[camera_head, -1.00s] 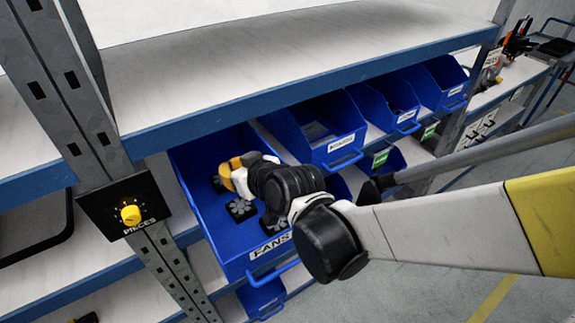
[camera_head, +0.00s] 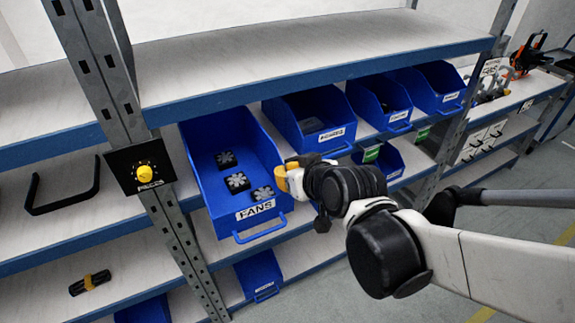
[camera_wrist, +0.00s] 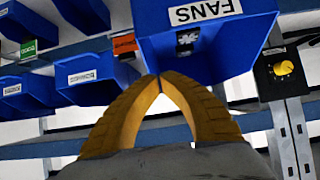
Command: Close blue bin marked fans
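The blue bin marked FANS (camera_head: 215,185) sits on the shelf, pulled forward so that its front hangs out past the shelf edge. Several dark square fans lie inside, one of them (camera_head: 237,182) near the middle. Its white label and blue front handle face outward. In the wrist view the bin (camera_wrist: 215,50) appears upside down, with its label at the top. My gripper (camera_head: 284,178) is beside the bin's right front side. In the wrist view its yellow fingers (camera_wrist: 160,78) meet at the tips, empty, close to the bin; contact cannot be told.
Other blue bins (camera_head: 310,122) stand to the right on the same shelf. A metal post with a black box and yellow knob (camera_head: 144,174) stands left of the bin. The upper shelf edge (camera_head: 330,75) runs above the bins.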

